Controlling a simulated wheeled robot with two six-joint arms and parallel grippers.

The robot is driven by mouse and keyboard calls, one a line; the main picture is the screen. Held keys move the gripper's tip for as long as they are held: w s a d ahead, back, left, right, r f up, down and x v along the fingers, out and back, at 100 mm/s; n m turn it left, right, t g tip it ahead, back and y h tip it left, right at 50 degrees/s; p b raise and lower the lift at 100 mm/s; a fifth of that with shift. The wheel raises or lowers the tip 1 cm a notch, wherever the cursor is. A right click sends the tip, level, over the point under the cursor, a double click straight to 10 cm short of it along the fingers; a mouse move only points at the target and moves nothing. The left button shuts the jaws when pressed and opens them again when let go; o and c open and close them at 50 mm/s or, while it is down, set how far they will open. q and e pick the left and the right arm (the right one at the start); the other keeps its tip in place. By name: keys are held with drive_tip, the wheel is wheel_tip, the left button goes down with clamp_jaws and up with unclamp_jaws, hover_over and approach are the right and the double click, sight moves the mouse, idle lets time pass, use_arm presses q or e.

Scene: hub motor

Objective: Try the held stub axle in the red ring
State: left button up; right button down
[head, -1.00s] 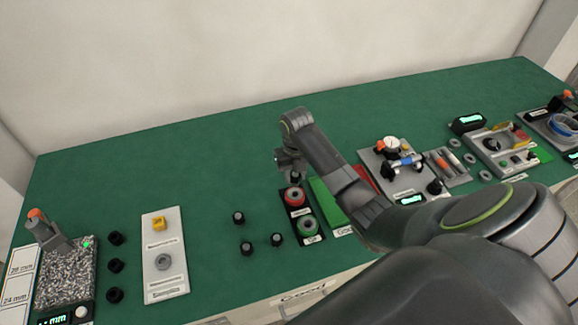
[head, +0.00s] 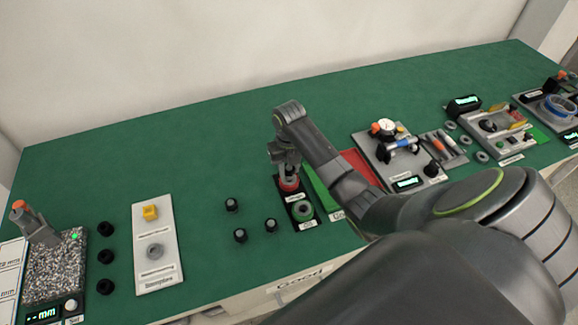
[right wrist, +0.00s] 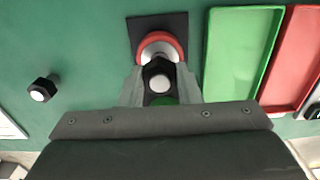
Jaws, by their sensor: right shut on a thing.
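My right gripper (head: 288,168) is shut on a black stub axle with a pale end, and this stub axle (right wrist: 160,82) shows between the fingers in the right wrist view. The red ring (head: 289,185) sits on a small black plate, directly below the gripper in the head view. In the right wrist view the red ring (right wrist: 158,42) is just past the axle and partly covered by it. I cannot tell whether the axle is inside the ring or above it. A green ring (head: 302,211) sits on the same plate, nearer me. My left gripper is out of view.
Three stub axles (head: 240,235) stand on the green table left of the rings. A green tray (head: 320,190) and a red tray (head: 362,168) lie to the right. A grey board (head: 155,270) and a speckled block (head: 60,265) stand at left. Gauges (head: 388,150) stand farther right.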

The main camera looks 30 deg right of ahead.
drive_tip(key=shift+p, duration=1)
idle(1.3)
drive_tip(key=shift+f, duration=0.4)
idle(1.1)
drive_tip(key=shift+r, duration=0.2)
idle(0.7)
drive_tip(key=shift+r+p, duration=0.5)
drive_tip(key=shift+p, duration=0.15)
